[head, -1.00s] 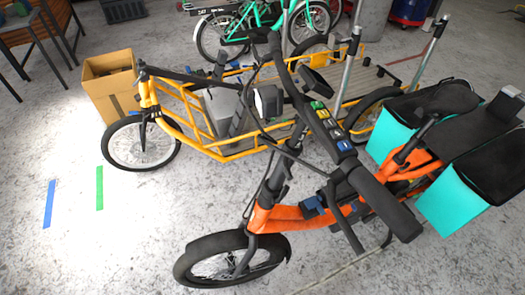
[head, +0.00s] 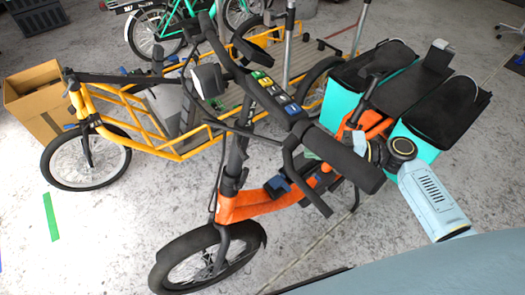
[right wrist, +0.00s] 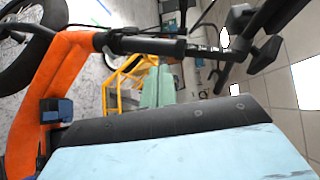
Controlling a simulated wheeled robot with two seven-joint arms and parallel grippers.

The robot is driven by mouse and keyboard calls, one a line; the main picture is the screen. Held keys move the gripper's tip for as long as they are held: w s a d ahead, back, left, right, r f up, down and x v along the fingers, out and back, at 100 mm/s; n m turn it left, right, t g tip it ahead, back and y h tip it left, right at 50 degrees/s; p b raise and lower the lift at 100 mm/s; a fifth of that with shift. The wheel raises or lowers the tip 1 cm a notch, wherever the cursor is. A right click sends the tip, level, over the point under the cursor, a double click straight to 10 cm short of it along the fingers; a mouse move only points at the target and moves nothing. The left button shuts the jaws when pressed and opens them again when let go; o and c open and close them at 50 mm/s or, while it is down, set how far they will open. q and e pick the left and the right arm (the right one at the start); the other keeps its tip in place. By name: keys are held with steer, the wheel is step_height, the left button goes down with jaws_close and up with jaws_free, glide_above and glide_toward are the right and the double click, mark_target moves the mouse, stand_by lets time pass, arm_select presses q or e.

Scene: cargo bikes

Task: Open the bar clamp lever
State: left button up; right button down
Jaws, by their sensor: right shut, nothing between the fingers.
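The orange cargo bike (head: 245,203) stands in the middle of the head view, its black stem (head: 236,160) rising to the handlebar (head: 232,62). I cannot tell for certain which part is the bar clamp lever. My right gripper (head: 311,154) is partly hidden behind the black handlebar grip. Its pale green fingers (right wrist: 157,87) are shut and empty, apart from the stem in the right wrist view. My left gripper is out of view.
Turquoise bags (head: 414,142) hang at the orange bike's rear, close to my right arm. A yellow cargo bike (head: 165,148) stands behind, beside a cardboard box (head: 36,106). Floor at the lower left is clear, with green tape (head: 50,216).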

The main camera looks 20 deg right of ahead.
step_height(320, 180, up, 4)
steer(key=n+y, duration=0.1)
steer(key=p, duration=0.2)
glide_toward(244, 150)
steer(key=w+a, duration=0.2)
steer(key=w, duration=0.3)
steer(key=a, duration=0.1)
steer(key=s+a, duration=0.1)
steer(key=a+f, duration=0.1)
steer(key=shift+s+a+g+y, duration=0.25)
steer(key=shift+s+g+y, duration=0.05)
steer(key=shift+s, duration=0.05)
